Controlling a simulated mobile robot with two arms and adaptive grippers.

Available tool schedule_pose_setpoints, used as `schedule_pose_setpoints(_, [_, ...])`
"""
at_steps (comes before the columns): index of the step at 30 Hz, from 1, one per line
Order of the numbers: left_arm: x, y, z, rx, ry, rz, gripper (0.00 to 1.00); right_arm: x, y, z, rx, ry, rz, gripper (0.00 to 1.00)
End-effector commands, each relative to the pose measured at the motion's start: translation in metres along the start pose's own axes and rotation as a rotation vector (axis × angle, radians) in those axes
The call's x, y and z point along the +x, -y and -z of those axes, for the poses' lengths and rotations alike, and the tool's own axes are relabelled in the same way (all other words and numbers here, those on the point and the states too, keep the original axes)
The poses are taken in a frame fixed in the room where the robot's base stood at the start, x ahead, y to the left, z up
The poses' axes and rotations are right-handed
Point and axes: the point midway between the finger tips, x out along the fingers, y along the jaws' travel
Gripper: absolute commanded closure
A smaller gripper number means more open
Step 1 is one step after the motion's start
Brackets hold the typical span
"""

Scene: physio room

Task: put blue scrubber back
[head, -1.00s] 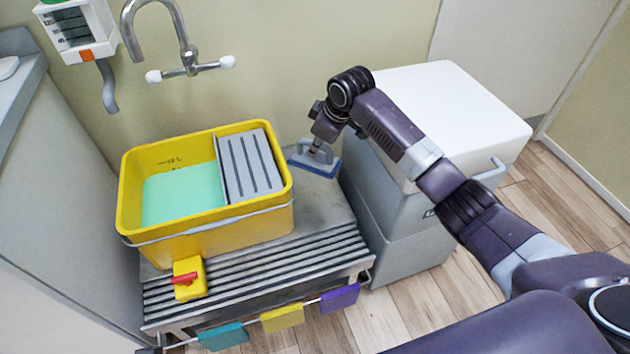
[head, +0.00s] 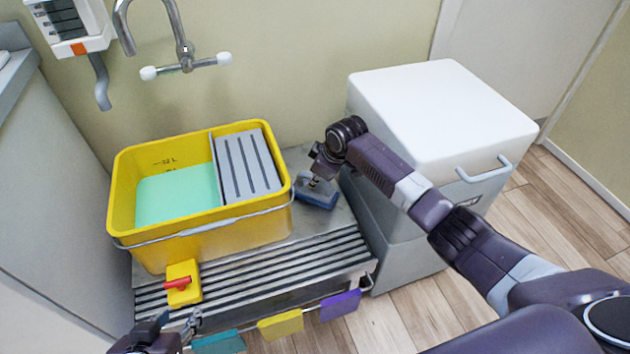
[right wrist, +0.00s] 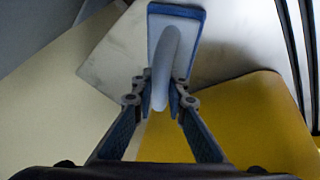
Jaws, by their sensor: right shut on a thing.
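The blue scrubber (head: 318,198) has a blue base and a grey handle. It is at the steel stand's top, just right of the yellow bucket (head: 200,236); I cannot tell whether it touches the steel. My right gripper (head: 314,182) is shut on its handle. In the right wrist view, the scrubber (right wrist: 188,22) extends forward from between the fingertips (right wrist: 160,102). My left gripper (head: 194,322) is at the lower left, in front of the stand, apart from the scrubber. Its fingers are too small to read.
The bucket holds green liquid (head: 175,195) and a grey slotted insert (head: 247,165). A yellow block with a red handle (head: 183,284) sits on the slatted part of the stand (head: 255,275). Coloured cloths (head: 280,325) hang at the front. A white-topped cabinet (head: 440,100) stands close on the right.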

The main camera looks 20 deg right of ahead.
Motion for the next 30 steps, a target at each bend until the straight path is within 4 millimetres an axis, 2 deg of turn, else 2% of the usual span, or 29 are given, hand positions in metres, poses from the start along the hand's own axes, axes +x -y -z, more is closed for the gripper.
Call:
schedule_pose_setpoints(13, [0.0009,-0.0007,0.0062,0.000,-0.025,-0.001,0.60,0.0044,0.0008,-0.0014,0.000,-0.001,-0.001,1.00])
schedule_pose_setpoints(14, [0.0009,-0.0007,0.0065,0.000,-0.026,-0.001,0.60,0.0051,0.0012,-0.0021,0.000,0.000,0.000,0.86])
schedule_pose_setpoints(18, [0.0008,-0.0007,0.0063,0.000,-0.025,-0.001,0.60,0.0047,0.0010,-0.0020,0.000,0.000,0.000,0.71])
schedule_pose_setpoints(30, [-0.0003,-0.0007,0.0054,0.000,-0.018,-0.001,0.60,-0.0005,-0.0002,-0.0007,-0.001,0.000,-0.001,0.70])
